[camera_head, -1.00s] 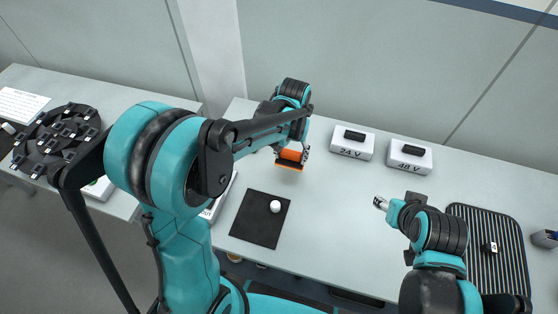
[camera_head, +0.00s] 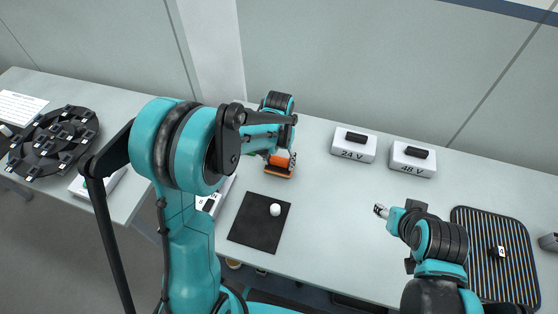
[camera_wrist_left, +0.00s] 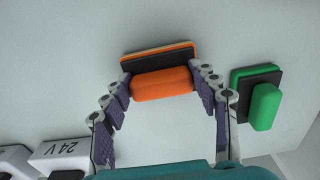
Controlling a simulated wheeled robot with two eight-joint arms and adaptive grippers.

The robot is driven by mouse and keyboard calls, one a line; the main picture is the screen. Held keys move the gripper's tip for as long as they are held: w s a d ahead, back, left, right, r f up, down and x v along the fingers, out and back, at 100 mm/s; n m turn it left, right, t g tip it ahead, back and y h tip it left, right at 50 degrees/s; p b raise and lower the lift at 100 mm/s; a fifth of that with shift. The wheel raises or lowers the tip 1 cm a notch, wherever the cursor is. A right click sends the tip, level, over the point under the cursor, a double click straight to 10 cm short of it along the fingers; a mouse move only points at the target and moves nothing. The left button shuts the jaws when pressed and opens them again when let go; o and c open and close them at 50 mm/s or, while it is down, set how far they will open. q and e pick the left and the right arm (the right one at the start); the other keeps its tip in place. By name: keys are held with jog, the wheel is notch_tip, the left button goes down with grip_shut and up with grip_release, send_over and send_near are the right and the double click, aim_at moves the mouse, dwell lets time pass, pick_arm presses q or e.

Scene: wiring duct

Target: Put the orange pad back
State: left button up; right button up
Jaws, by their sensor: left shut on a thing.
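The orange pad (camera_wrist_left: 162,84) is an orange block with a black layer and a thin orange edge behind it in the left wrist view. My left gripper (camera_wrist_left: 167,77) is shut on it, with one finger at each end. In the head view the orange pad (camera_head: 280,160) is low over the table, left of the middle. I cannot tell whether it touches the tabletop. A green pad (camera_wrist_left: 265,106) on a black base is to its right in the left wrist view. My right gripper (camera_head: 381,211) is over the table's right half, and its finger opening is too small to judge.
White boxes marked 24 V (camera_head: 354,151) and 48 V (camera_head: 412,168) stand at the back. A black mat (camera_head: 254,231) bears a white round piece (camera_head: 275,210). A ribbed dark tray (camera_head: 477,247) is at right. A black round rack (camera_head: 40,153) is on the left table. The table's centre is clear.

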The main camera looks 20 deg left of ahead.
aim_at(279, 160)
pick_arm(q)
jog(key=o, duration=1.1)
jog(key=shift+f, duration=0.15)
jog(key=shift+o, duration=0.2)
jog(key=shift+r, duration=0.2)
notch_tip(279, 160, up, 11)
jog(key=p, duration=0.4)
jog(key=s+a+r+t, duration=0.1)
jog(key=s+r+t, duration=0.2)
jog(key=s, duration=0.5)
jog(key=s+a+r+t, duration=0.1)
jog(key=s+r+t, duration=0.2)
jog(key=s, duration=0.5)
jog(key=shift+s+a+r+t, duration=0.25)
jog(key=shift+a+t, duration=0.1)
jog(key=shift+t, duration=0.25)
jog(key=shift+f, duration=0.1)
